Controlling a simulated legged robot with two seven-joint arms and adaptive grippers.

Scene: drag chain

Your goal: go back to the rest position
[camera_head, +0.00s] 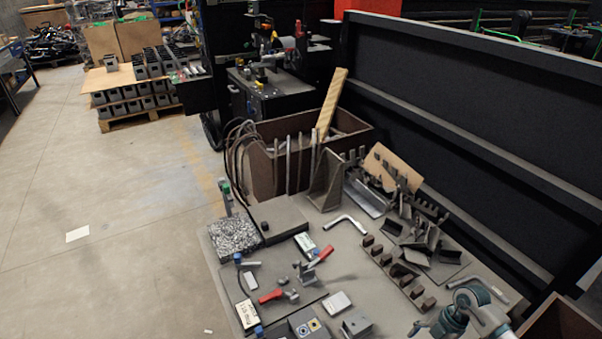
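My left gripper is not in view; no arm comes in from the left. At the bottom right, a teal and grey jointed piece (453,318) with a silver part reaches in over the workbench. It may be the end of my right arm, but its fingertips cannot be made out, nor whether it holds anything. The workbench (225,265) carries a dark plate with red-handled toggle clamps (271,296), a bent metal pipe (346,223) and a row of brown toothed blocks (400,272).
A brown crate (350,137) holding a wooden board (331,103) stands behind the bench. A black panel wall (470,100) closes the right side. Angle brackets (325,182) and a block of metal chips (235,236) crowd the bench. The floor (100,200) at left is mostly clear.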

